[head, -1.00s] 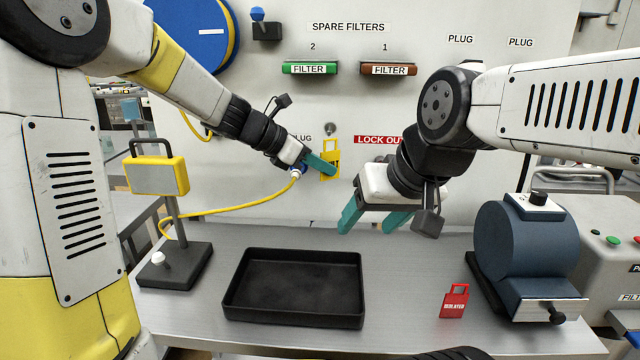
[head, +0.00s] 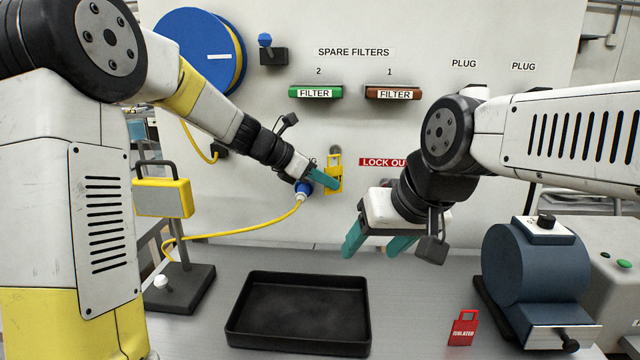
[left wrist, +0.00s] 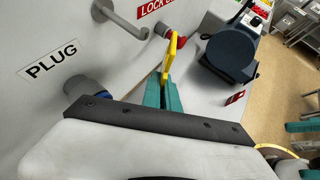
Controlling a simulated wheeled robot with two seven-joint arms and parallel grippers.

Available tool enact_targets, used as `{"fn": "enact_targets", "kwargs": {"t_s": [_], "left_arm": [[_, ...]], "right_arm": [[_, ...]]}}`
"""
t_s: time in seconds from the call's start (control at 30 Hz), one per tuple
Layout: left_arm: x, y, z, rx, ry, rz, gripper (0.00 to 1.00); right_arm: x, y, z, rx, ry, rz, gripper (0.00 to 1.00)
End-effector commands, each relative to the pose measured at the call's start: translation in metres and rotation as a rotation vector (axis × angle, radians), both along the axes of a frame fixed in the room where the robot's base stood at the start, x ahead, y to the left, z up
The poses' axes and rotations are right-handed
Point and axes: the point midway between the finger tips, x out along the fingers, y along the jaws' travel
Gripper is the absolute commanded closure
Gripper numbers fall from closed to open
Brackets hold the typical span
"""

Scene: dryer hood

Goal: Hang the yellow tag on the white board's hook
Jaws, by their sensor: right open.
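The yellow tag (head: 334,175) is upright in front of the white board (head: 270,130), held at the fingertips of my left gripper (head: 325,180). In the left wrist view the tag (left wrist: 171,55) stands edge-on between the teal fingers (left wrist: 162,93). The hook (head: 335,151) is a grey peg on the board, just above the tag. In the left wrist view the hook (left wrist: 122,20) points out, with its tip a little left of the tag's top; they look apart there. My right gripper (head: 372,242) is open and empty, right of the tag and lower.
A black tray (head: 237,315), a red tag (head: 463,328) and a blue motor-like unit (head: 530,262) are on the grey table. A yellow cable (head: 240,232) runs to a blue plug (head: 303,188) beside my left gripper. The LOCK OUT label (head: 380,162) is right of the hook.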

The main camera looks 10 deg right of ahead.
Motion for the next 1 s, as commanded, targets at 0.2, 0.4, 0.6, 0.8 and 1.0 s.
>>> {"fn": "enact_targets", "kwargs": {"t_s": [0.2, 0.4, 0.6, 0.8, 1.0], "left_arm": [[0.011, -0.002, -0.001, 0.0, -0.001, -0.001, 1.0], [0.021, -0.005, -0.002, 0.0, 0.0, -0.001, 1.0], [0.031, -0.007, -0.002, 0.0, 0.0, -0.002, 1.0], [0.041, -0.009, -0.001, -0.001, -0.001, -0.001, 1.0], [0.05, -0.011, -0.002, 0.0, -0.001, -0.002, 1.0]], "right_arm": [[0.0, 0.0, 0.0, 0.0, 0.0, 0.0, 0.38], [0.0, 0.0, 0.0, 0.0, 0.0, 0.0, 0.38], [0.0, 0.0, 0.0, 0.0, 0.0, 0.0, 0.38], [0.0, 0.0, 0.0, 0.0, 0.0, 0.0, 0.38], [0.0, 0.0, 0.0, 0.0, 0.0, 0.0, 0.38]]}}
